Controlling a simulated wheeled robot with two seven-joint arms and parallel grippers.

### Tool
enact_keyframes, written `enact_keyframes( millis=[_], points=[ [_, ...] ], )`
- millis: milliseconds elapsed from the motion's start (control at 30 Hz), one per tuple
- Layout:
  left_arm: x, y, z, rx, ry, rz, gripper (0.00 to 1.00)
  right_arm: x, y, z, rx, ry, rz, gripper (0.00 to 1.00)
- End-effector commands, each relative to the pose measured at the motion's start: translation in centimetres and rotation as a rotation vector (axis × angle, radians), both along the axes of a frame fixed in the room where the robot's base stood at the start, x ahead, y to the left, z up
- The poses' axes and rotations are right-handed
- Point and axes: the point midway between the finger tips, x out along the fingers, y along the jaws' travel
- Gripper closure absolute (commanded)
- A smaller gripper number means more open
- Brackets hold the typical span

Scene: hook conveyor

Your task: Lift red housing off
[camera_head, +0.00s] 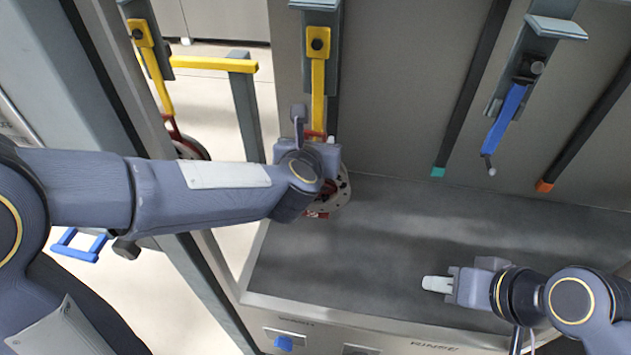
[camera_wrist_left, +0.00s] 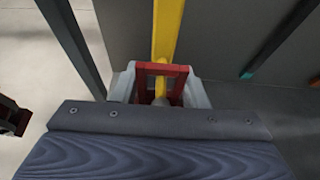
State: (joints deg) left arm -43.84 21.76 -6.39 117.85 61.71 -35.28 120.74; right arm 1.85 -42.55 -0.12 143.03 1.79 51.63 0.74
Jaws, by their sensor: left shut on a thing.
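The red housing (camera_wrist_left: 143,72) shows in the left wrist view as a red frame at the lower end of a yellow hanger (camera_wrist_left: 167,30). In the head view the yellow hanger (camera_head: 318,90) hangs from a grey carrier, and my left wrist covers most of the housing (camera_head: 316,214). My left gripper (camera_wrist_left: 158,88) is shut on the red housing, one pale finger on each side of it. The housing is still at the hanger; whether the hook bears it is hidden. My right gripper (camera_head: 437,284) is empty at the lower right; its finger gap is not clear.
Another yellow hanger (camera_head: 153,65) with a red and round part (camera_head: 188,146) is at the left, beyond a grey post. A blue hanger (camera_head: 508,115) hangs empty at the right. The dark bench surface (camera_head: 370,250) is clear. A blue button (camera_head: 284,343) is on its front.

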Motion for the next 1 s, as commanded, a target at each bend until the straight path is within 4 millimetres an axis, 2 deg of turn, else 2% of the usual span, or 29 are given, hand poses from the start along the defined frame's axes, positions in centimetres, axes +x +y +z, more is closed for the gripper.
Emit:
enact_keyframes(
  millis=[500,1000],
  points=[
    [0.1,0.0,0.7,-0.004,-0.009,0.001,1.0,0.0,0.0,0.1,0.0,0.0,0.0,0.65],
    [0.1,0.0,4.3,-0.005,-0.01,0.0,1.0,0.0,0.0,0.8,0.0,0.0,0.0,0.65]
  ],
)
